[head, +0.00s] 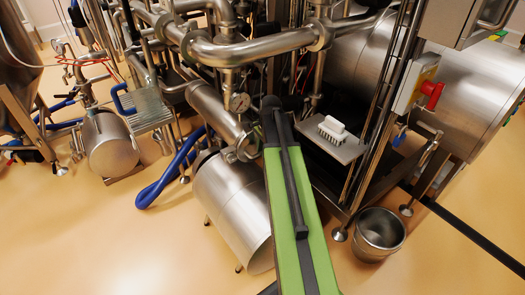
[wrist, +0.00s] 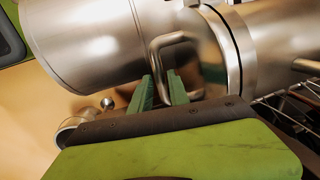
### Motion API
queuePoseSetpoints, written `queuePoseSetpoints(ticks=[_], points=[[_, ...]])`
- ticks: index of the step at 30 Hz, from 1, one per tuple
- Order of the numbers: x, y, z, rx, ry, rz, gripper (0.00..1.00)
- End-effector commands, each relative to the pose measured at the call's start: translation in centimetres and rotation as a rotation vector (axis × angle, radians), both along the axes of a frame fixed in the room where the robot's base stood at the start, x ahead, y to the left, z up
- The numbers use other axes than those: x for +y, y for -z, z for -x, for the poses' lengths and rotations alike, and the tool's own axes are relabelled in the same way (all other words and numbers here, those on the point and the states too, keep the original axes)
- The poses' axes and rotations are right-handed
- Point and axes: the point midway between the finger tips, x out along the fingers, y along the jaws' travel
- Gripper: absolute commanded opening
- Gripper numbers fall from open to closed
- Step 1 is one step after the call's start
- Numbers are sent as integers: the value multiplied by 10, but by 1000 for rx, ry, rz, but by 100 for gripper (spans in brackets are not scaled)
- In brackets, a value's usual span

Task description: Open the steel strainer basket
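A bent steel bar handle (wrist: 158,62) stands out from a shiny steel cylindrical body in the wrist view, which I take to be the strainer basket (wrist: 210,65). A dark seam (wrist: 238,50) runs round the body to the right of the handle. My gripper (wrist: 161,75) has two green fingers, spread apart, with the handle's long bar showing between their tips. Whether the fingers touch the bar cannot be told. In the head view my green arm reaches toward the pipework and hides the gripper and most of the handle area.
A large steel cylinder (wrist: 85,40) lies left of the handle, and wire mesh (wrist: 290,105) is at right. In the head view, a steel bucket (head: 378,235) stands on the floor, and a white brush (head: 333,128) lies on a plate. Floor at front left is clear.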

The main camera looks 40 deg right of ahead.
Motion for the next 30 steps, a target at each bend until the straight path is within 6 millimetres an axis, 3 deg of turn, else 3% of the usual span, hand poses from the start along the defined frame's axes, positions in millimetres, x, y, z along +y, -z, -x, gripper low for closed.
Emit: queuePoseSetpoints(ticks=[5, 30], points=[[0, 0, 0, 0, 0, 0, 0], [0, 0, 0, 0, 0, 0, 0]])
